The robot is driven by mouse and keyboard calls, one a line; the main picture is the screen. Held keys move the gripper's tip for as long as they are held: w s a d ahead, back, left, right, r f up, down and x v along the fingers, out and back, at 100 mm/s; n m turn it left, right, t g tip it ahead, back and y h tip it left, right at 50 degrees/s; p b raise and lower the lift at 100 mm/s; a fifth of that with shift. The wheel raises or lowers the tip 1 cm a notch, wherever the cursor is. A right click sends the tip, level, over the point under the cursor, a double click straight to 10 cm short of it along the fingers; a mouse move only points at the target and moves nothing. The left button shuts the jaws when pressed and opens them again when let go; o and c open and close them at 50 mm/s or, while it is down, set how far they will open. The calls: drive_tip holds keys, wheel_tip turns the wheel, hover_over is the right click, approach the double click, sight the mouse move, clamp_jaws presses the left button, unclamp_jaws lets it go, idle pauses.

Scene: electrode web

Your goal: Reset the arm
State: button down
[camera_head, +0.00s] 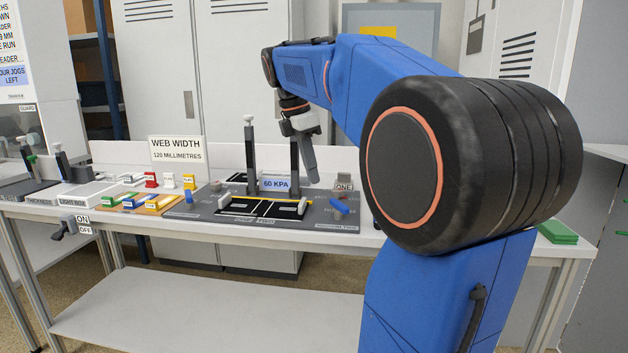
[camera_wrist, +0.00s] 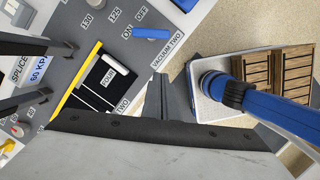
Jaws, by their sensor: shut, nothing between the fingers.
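My blue arm reaches out over the bench in the head view, bent downward at the wrist. My gripper (camera_head: 313,178) points down above the right part of the grey splice station (camera_head: 210,226). Its fingers are together with nothing between them.
A blue handle (camera_head: 339,208) and two dark posts (camera_head: 250,160) stand on the station close to my gripper. Green pads (camera_head: 558,232) lie at the bench's right end. Lockers stand behind the bench.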

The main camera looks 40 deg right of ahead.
idle(0.6)
drive_tip(key=s+a+f+m+t+y, duration=0.1)
drive_tip(key=s+a+f+m+t, duration=0.1)
drive_tip(key=s+a+f+m, duration=0.2)
drive_tip(key=s+a+f+m+t, duration=0.2)
drive_tip(key=s+a+f+m, duration=0.3)
drive_tip(key=a+f, duration=0.5)
drive_tip(key=s+a+f+m+t+y, duration=0.1)
drive_tip(key=s+a+f+m, duration=0.4)
drive_tip(key=f, duration=0.7)
drive_tip(key=s+a, duration=0.2)
drive_tip(key=s, duration=0.1)
drive_tip(key=shift+t+y, duration=0.3)
drive_tip(key=shift+t, duration=0.1)
